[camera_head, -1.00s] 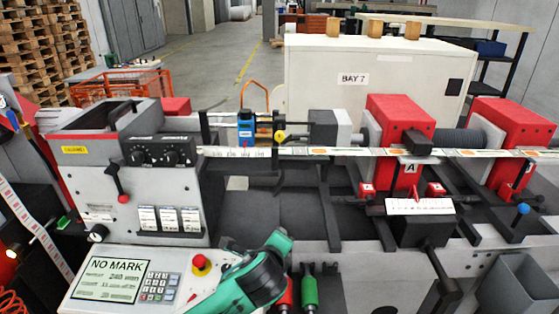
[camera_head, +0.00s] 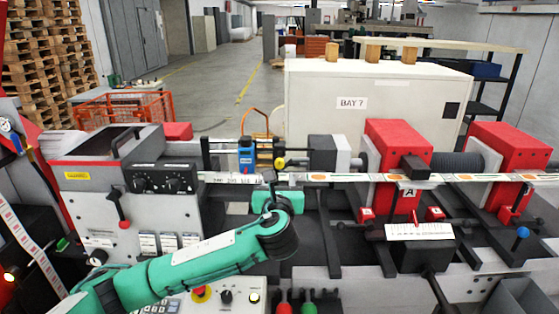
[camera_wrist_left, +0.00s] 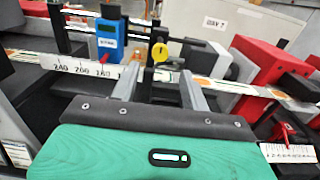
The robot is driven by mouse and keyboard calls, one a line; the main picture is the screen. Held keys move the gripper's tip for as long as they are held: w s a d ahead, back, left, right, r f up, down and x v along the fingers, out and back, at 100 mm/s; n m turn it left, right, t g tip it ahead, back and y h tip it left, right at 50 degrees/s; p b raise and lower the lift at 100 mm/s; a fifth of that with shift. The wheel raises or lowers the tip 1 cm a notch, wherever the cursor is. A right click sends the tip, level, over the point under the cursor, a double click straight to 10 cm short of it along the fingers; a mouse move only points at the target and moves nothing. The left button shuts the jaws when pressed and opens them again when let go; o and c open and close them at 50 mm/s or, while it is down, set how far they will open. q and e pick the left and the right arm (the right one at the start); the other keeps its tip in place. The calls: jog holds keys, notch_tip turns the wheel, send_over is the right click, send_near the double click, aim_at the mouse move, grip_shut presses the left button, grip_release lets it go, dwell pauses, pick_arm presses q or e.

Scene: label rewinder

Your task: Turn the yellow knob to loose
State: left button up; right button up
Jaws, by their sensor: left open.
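The yellow knob (camera_head: 279,163) is small and round and faces me beside the blue sensor unit (camera_head: 246,157), just above the label strip. In the left wrist view the knob (camera_wrist_left: 160,52) shows beyond my fingers, roughly in line with the gap between them. My left gripper (camera_head: 270,178) is below and slightly left of the knob in the head view, in front of the strip. Its two fingers are spread with nothing between them in the left wrist view (camera_wrist_left: 160,85). I see no contact with the knob. My right gripper is not in view.
A printed label strip (camera_head: 335,177) runs across the machine near my gripper. A dark block with a grey end (camera_head: 323,152) sits right of the knob. Red housings (camera_head: 398,140) stand farther right. A scale (camera_wrist_left: 85,68) lies left of my fingers.

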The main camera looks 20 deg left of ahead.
aim_at(279, 166)
pick_arm(q)
jog(key=p+x, duration=0.2)
jog(key=x, duration=0.7)
jog(key=shift+f+p, duration=0.1)
jog(key=shift+p, duration=0.3)
jog(key=c, duration=1)
